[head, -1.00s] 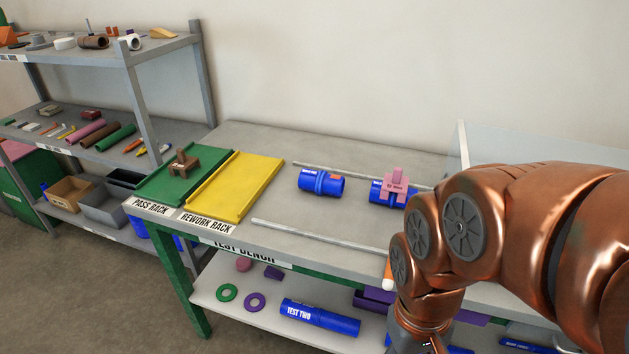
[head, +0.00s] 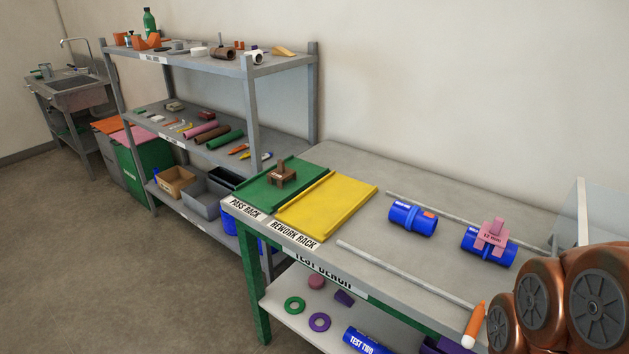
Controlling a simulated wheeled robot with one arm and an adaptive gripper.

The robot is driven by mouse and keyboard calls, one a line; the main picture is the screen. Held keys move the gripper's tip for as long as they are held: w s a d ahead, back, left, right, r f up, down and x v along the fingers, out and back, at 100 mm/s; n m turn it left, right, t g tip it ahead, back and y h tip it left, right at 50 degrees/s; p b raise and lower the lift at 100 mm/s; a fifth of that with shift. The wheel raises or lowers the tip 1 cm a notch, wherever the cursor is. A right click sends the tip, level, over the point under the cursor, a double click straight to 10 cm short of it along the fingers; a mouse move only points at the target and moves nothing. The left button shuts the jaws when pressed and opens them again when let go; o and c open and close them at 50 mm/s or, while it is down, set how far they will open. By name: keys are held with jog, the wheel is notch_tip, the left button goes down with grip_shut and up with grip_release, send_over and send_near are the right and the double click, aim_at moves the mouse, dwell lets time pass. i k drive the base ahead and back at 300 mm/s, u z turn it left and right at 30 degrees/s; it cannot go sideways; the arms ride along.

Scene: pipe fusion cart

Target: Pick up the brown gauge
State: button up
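The brown gauge (head: 282,172) is a small block-like piece with an upright knob. It sits on the green pass rack (head: 262,193) at the left end of the test bench. My copper-coloured arm shows only at the lower right edge of the head view, well to the right of the gauge. My gripper is outside the picture.
The yellow rework rack (head: 338,204) lies right of the green rack. A blue pipe piece (head: 412,219) and a pink gauge (head: 493,235) on another blue pipe are farther right. Grey shelves (head: 282,66) stand behind left. Floor at left (head: 110,265) is clear.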

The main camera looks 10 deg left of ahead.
aim_at(282, 173)
jog(key=u, duration=0.5)
jog(key=k, duration=0.65)
jog(key=u, duration=1.2)
jog(key=i, duration=1.25)
jog(key=u, duration=0.5)
jog(key=i, duration=1.65)
jog(key=z, duration=1.1)
jog(key=i, duration=0.9)
jog(key=z, duration=1.15)
jog(key=i, duration=0.3)
jog(key=z, duration=0.25)
